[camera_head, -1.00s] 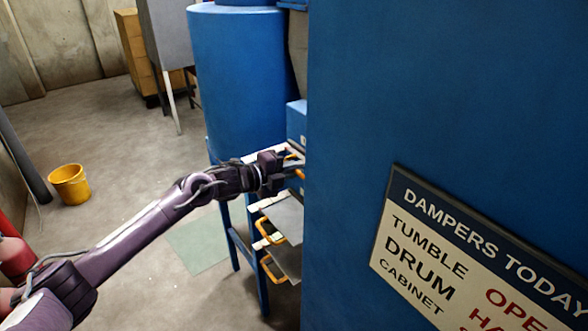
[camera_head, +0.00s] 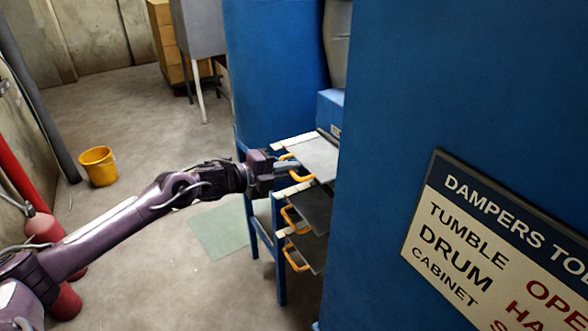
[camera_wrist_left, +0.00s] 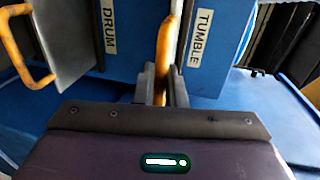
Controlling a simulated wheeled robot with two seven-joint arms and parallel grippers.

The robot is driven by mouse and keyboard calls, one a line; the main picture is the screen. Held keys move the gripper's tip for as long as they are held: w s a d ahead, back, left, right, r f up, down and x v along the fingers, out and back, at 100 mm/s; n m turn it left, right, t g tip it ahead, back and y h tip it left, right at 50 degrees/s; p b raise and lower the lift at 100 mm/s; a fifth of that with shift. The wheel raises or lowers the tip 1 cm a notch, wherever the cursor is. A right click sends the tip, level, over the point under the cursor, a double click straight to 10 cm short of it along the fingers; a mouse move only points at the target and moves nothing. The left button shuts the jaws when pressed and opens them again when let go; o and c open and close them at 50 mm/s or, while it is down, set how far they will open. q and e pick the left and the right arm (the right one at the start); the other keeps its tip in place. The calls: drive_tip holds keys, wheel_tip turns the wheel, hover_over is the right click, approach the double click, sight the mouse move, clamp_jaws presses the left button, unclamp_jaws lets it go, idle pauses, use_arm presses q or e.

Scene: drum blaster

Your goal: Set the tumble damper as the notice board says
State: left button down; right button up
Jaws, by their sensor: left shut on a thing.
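The tumble damper (camera_head: 318,160) is a flat grey plate with a yellow handle, the top one of a stack in the head view, sticking out past the blue cabinet edge. My left gripper (camera_head: 281,172) is shut on its handle. In the left wrist view the fingers (camera_wrist_left: 161,88) close around the yellow handle (camera_wrist_left: 168,40), beside a TUMBLE label (camera_wrist_left: 202,38). The notice board (camera_head: 490,240) reads DAMPERS TO..., with TUMBLE beside OPE..., DRUM beside HA... and CABINET beside S...; its right side is cut off. My right gripper is not in view.
Two lower plates with yellow handles (camera_head: 295,260) stick out below; one shows beside a DRUM label (camera_wrist_left: 109,27) in the wrist view. A large blue cabinet wall (camera_head: 400,100) stands right. A yellow bucket (camera_head: 99,168) is on the floor at left. Open floor lies left of the stand.

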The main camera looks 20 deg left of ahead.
use_arm(q)
drive_tip(key=c, duration=1.6)
unclamp_jaws()
drive_tip(key=shift+s+a+f, duration=0.1)
drive_tip(key=shift+a+f, duration=0.05)
drive_tip(key=shift+c, duration=0.2)
drive_tip(key=shift+s, duration=0.1)
drive_tip(key=shift+a, duration=0.1)
drive_tip(key=b+v, duration=0.3)
drive_tip(key=v, duration=0.4)
drive_tip(key=shift+s+a, duration=0.15)
drive_tip(key=shift+s, duration=0.15)
